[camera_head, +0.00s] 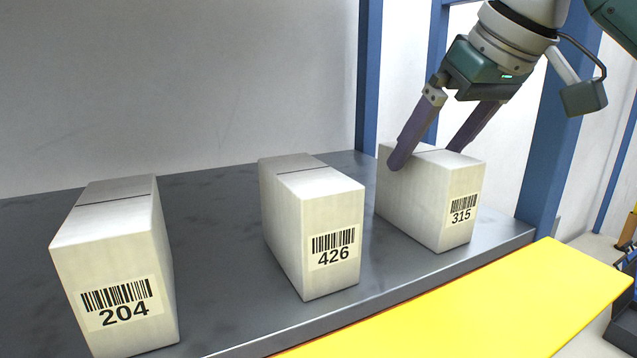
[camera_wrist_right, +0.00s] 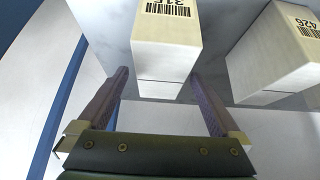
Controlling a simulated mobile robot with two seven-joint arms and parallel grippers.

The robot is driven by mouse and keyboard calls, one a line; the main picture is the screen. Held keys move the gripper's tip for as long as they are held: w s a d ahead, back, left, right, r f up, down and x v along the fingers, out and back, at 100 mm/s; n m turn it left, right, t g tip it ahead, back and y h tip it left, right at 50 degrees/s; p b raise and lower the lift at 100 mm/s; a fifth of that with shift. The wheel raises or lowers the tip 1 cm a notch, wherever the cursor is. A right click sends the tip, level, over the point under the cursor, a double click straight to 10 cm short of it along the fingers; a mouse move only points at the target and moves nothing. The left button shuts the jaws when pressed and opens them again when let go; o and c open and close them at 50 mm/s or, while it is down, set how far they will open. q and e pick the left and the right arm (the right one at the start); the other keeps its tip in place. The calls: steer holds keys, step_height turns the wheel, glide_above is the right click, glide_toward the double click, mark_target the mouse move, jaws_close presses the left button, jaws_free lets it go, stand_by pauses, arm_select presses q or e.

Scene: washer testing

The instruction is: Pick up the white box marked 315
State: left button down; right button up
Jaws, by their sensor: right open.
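The white box marked 315 (camera_head: 425,205) stands upright at the right end of the grey shelf, its label facing front. My right gripper (camera_head: 425,155) is over its rear part, open, with one finger along the box's left side and the other behind its right side. In the right wrist view the 315 box (camera_wrist_right: 166,50) lies between and ahead of the two open fingers (camera_wrist_right: 163,95), and nothing is held. I cannot tell whether a finger touches the box. My left gripper is not in view.
A white box marked 426 (camera_head: 315,225) stands left of the 315 box with a narrow gap. A box marked 204 (camera_head: 115,265) is farther left. The grey shelf (camera_head: 215,250) has blue posts (camera_head: 368,80) behind. A yellow surface (camera_head: 490,305) lies in front.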

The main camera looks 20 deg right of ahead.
mark_target(415, 177)
steer(key=x, duration=0.4)
steer(key=shift+s+f, duration=0.15)
steer(key=shift+s, duration=0.2)
steer(key=shift+w+f, duration=0.35)
steer(key=shift+f, duration=0.1)
jaws_close()
